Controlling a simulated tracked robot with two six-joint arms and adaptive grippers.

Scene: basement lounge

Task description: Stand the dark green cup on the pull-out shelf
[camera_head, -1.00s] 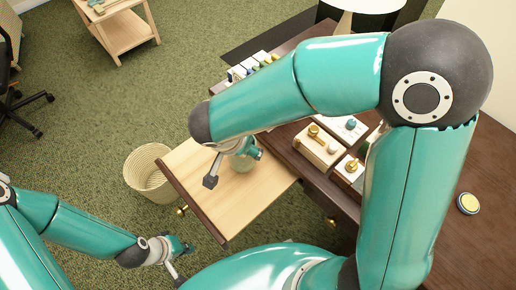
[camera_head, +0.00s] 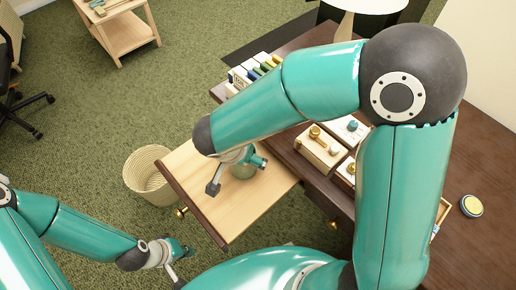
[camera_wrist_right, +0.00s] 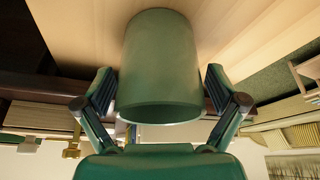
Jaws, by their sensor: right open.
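The dark green cup (camera_wrist_right: 160,65) is between the two fingers of my right gripper (camera_wrist_right: 160,92), with a gap on each side. It appears to stand upright on the pale wooden pull-out shelf (camera_wrist_right: 75,25). In the head view the cup (camera_head: 243,172) shows only partly below my right gripper (camera_head: 237,174), over the shelf (camera_head: 205,180) near the desk. The right fingers are spread. My left gripper (camera_head: 181,262) is low in the head view, in front of the shelf, apart from it, open and empty.
A woven wastebasket (camera_head: 150,178) stands on the carpet left of the shelf. The shelf's left part is bare.

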